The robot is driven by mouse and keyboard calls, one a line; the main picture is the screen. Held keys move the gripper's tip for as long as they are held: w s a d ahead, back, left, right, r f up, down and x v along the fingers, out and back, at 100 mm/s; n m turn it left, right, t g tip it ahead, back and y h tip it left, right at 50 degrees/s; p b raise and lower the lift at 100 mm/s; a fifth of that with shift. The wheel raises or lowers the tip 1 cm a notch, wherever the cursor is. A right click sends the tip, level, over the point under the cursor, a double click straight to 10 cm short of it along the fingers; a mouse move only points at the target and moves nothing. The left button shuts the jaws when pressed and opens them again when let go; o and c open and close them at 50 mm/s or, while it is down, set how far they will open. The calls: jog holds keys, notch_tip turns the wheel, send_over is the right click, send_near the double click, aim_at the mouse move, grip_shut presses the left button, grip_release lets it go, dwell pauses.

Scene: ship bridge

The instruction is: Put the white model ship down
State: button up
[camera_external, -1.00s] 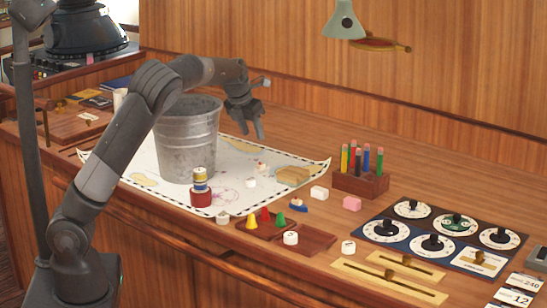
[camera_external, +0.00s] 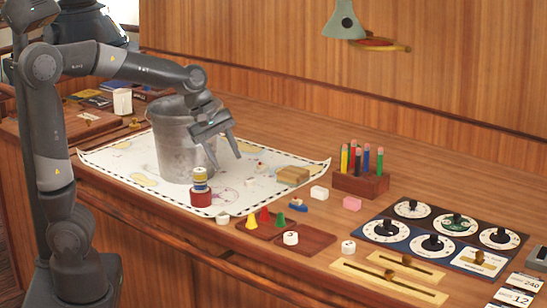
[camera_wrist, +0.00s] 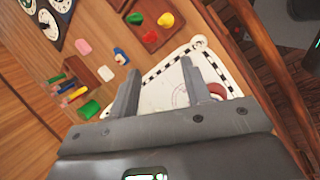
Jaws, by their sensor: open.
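A small white shape with a touch of red (camera_external: 261,167), which may be the white model ship, sits on the chart (camera_external: 142,204) right of the metal bucket; it is too small to be sure. A small blue-hulled boat with a white top (camera_external: 298,205) stands on the desk beyond the chart's front right edge, and also shows in the wrist view (camera_wrist: 121,57). My gripper (camera_external: 226,158) is open, pointing down in front of the bucket's right side. In the wrist view its spread fingers (camera_wrist: 163,72) hold nothing visible; the chart lies behind them.
The metal bucket (camera_external: 172,150) stands close to my gripper.

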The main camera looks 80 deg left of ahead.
jog(key=s+d+m+t+y, duration=0.1)
jog(key=s+d+m, duration=1.4)
jog(key=m, duration=0.6)
jog(key=shift+s+d+f+y, duration=0.25)
jog(key=shift+d+f+y, duration=0.1)
jog(key=shift+y, duration=0.05)
dwell(5.5)
